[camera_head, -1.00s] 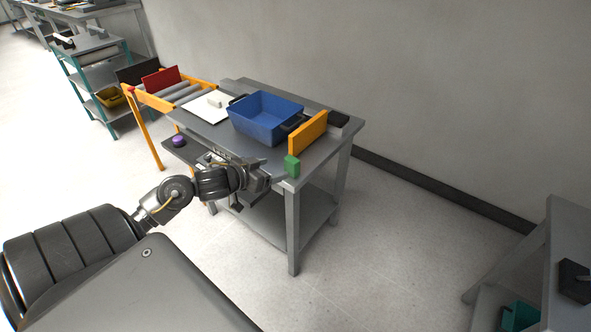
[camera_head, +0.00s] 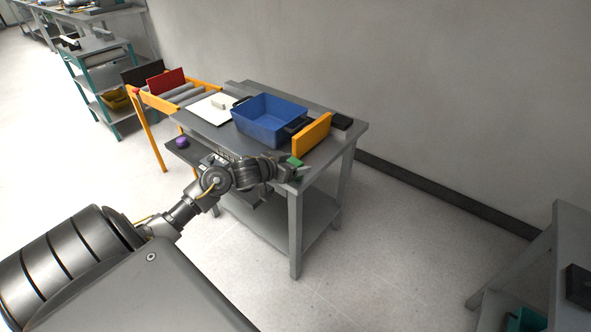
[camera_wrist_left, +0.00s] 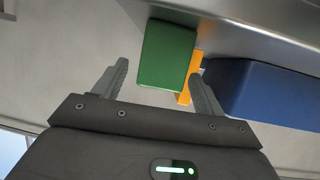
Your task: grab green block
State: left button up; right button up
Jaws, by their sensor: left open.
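The green block (camera_head: 295,162) stands at the near corner of the grey metal table (camera_head: 221,138), in front of the orange panel. My left gripper (camera_head: 297,175) is at this corner in the head view and partly covers the block. In the left wrist view the green block (camera_wrist_left: 166,54) appears between and beyond the two open fingers of my left gripper (camera_wrist_left: 160,85). The fingers do not appear closed on it. My right gripper is not in view.
A blue bin (camera_head: 268,119) and an orange panel (camera_head: 312,134) stand on the table close behind the block. A white board (camera_head: 207,110) lies left of the bin. A roller stand (camera_head: 150,98) adjoins at the left. Floor is clear in front.

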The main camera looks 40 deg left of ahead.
pick_arm(q)
jog(key=shift+w+f, duration=0.15)
jog(key=shift+w, duration=0.25)
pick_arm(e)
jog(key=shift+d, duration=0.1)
pick_arm(q)
jog(key=c, duration=1.1)
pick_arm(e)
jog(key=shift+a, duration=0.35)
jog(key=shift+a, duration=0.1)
